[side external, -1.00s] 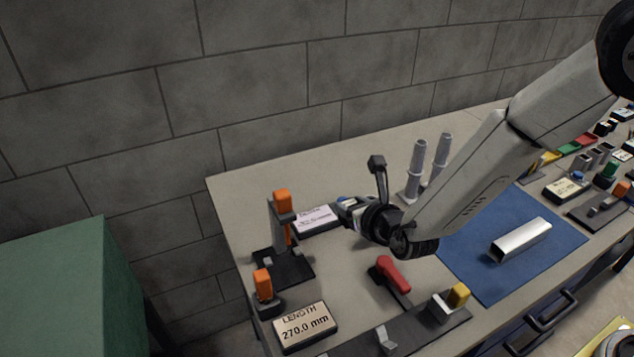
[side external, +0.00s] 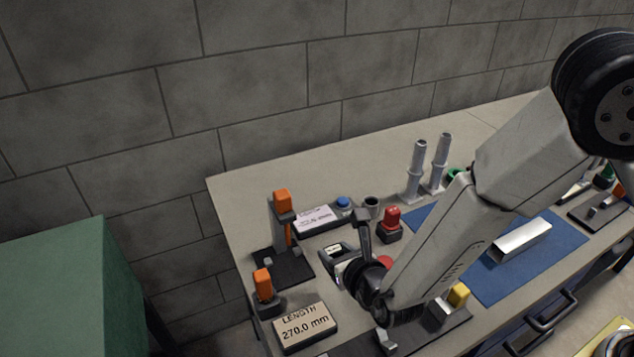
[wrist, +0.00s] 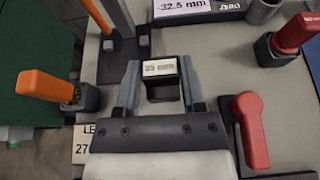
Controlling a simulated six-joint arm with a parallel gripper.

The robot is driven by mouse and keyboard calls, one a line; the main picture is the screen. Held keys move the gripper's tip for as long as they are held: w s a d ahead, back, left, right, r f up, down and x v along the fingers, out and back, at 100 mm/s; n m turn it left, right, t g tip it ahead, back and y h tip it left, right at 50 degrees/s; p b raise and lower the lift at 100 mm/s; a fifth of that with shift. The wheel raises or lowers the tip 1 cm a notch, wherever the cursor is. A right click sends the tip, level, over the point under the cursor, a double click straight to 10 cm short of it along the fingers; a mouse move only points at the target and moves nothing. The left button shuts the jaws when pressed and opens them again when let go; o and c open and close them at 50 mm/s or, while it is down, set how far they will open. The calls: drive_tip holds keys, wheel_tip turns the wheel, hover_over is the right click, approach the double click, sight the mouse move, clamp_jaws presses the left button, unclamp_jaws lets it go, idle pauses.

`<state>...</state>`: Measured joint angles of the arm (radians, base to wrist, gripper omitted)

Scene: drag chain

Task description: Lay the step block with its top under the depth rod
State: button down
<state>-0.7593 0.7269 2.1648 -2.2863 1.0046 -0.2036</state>
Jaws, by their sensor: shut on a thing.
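The step block (wrist: 161,80) is dark with a pale label that seems to read 35 mm. My gripper (wrist: 161,92) is shut on it, a finger on each side. In the side external view the block (side external: 336,252) is at the tip of my gripper (side external: 342,262), right of the depth stand; I cannot tell how high it is above the bench. The depth stand (side external: 284,222) has an orange top and a black base (side external: 284,270); it also shows in the wrist view (wrist: 122,60). The depth rod's tip is not clear. The depth display (wrist: 183,6) reads -32.5 mm.
An orange-handled part (side external: 264,286) and the length display (side external: 305,327), reading 270.0 mm, stand in front of the depth stand. A red lever (wrist: 251,128) and a red-topped switch (side external: 390,222) are to the right. A metal channel (side external: 522,241) lies on the blue mat (side external: 485,285).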

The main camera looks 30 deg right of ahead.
drive_tip(key=shift+w+f, duration=0.1)
drive_tip(key=shift+w+a+f, duration=0.2)
drive_tip(key=shift+a+f, duration=0.05)
drive_tip(key=shift+f, duration=0.3)
drive_tip(key=shift+w+a+f, duration=0.2)
drive_tip(key=shift+w+f, duration=0.05)
drive_tip(key=shift+f, duration=0.35)
drive_tip(key=shift+w+a+f, duration=0.2)
drive_tip(key=shift+a+f, duration=0.05)
drive_tip(key=shift+f, duration=0.3)
drive_tip(key=shift+w+a+f, duration=0.15)
drive_tip(key=shift+w+a, duration=1.1)
drive_tip(key=shift+w+a+f, duration=0.15)
drive_tip(key=shift+w+a, duration=1.05)
drive_tip(key=shift+f, duration=0.3)
drive_tip(key=shift+c, duration=0.5)
unclamp_jaws()
drive_tip(key=shift+s, duration=0.15)
drive_tip(key=shift+v, duration=3.8)
